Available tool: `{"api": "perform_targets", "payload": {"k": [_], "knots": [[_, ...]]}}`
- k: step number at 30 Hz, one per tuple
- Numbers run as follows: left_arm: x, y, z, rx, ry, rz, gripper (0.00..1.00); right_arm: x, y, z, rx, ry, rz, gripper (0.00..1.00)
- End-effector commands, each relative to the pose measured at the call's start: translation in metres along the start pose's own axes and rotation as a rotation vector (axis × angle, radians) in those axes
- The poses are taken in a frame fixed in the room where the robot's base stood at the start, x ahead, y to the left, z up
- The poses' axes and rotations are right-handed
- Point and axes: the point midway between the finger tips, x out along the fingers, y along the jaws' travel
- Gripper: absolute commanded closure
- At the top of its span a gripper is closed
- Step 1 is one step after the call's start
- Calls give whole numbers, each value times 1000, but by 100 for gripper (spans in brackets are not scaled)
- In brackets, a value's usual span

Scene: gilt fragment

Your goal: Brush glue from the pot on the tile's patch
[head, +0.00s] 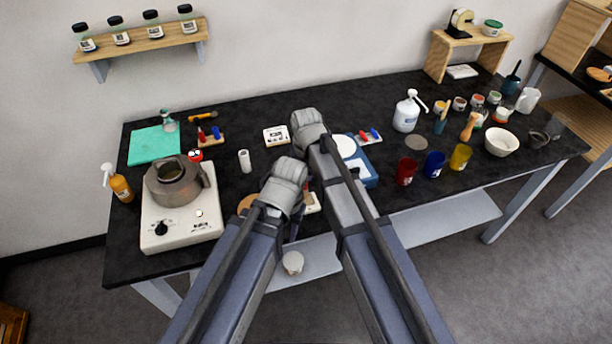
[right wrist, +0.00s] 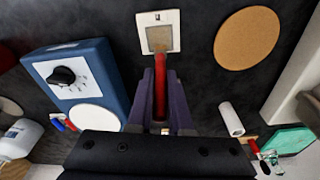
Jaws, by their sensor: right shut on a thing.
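A grey-brown pot (head: 155,190) with dark contents stands on a white hot plate (head: 160,237) at the left of the table. The tile (right wrist: 145,17) is a pale square with a tan patch (right wrist: 159,38); in the head view my arms mostly hide it, and only a pale edge (head: 311,203) shows. My right gripper (right wrist: 160,88) is shut on a red-handled brush (right wrist: 161,82), whose far end reaches the patch's near edge in the right wrist view. I cannot tell whether it touches.
A blue device with a dial (right wrist: 75,78) lies left of the tile in the wrist view; a cork disc (right wrist: 246,38) and a white tube (right wrist: 231,119) lie right. Coloured cups (head: 434,164) and a white bowl (head: 501,143) stand at the table's right.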

Motion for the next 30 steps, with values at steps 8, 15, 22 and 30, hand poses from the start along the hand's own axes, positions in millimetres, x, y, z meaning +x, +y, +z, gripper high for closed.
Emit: {"api": "perform_targets", "payload": {"k": [8, 15, 22, 30], "knots": [[-1, 0, 0, 0, 0, 0, 55, -4, 4, 19, 0, -2, 0, 100], [-2, 0, 0, 0, 0, 0, 55, -5, 6, 28, 0, -1, 0, 100], [-2, 0, 0, 0, 0, 0, 55, -4, 4, 20, 0, -1, 0, 100], [-1, 0, 0, 0, 0, 0, 55, -1, 0, 0, 0, -1, 0, 100]]}}
